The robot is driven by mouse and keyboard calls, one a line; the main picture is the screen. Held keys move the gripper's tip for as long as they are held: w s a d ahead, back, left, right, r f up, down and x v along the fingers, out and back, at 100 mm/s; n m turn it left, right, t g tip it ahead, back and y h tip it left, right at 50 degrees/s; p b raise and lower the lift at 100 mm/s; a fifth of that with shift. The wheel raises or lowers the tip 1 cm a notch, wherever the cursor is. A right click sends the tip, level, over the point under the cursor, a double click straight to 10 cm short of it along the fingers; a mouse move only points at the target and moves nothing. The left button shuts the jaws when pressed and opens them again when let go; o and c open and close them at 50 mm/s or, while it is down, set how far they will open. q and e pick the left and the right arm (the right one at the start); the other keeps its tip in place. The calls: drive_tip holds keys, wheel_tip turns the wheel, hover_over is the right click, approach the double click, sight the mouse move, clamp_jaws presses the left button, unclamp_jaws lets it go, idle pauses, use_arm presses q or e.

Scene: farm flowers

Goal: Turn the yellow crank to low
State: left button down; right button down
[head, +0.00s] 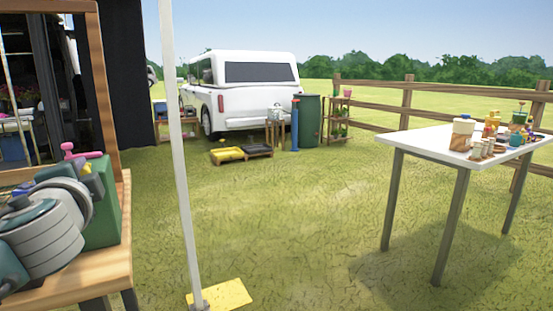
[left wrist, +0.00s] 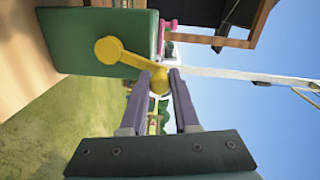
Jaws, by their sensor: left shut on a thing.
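The yellow crank (left wrist: 107,49) is on the face of a green box (left wrist: 75,42) in the left wrist view. Its arm runs from a round yellow hub to a yellow knob (left wrist: 159,82). My left gripper (left wrist: 158,76) has its two fingers closed around that knob. In the head view the green box (head: 104,222) stands on a wooden bench at the left, and only a bit of the yellow crank (head: 91,184) shows. My left arm hides most of the crank and the gripper there. My right gripper is in neither view.
A pink handle (head: 80,153) is on the green box. A white pole (head: 177,150) with a yellow foot (head: 223,295) stands right of the wooden bench (head: 90,276). A white table (head: 402,137) with pots stands at the right. Open grass lies between.

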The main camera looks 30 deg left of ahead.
use_arm(q)
drive_tip(key=shift+f, duration=0.1)
idle(0.3)
drive_tip(key=c, duration=0.7)
unclamp_jaws()
drive_tip(key=v, duration=1)
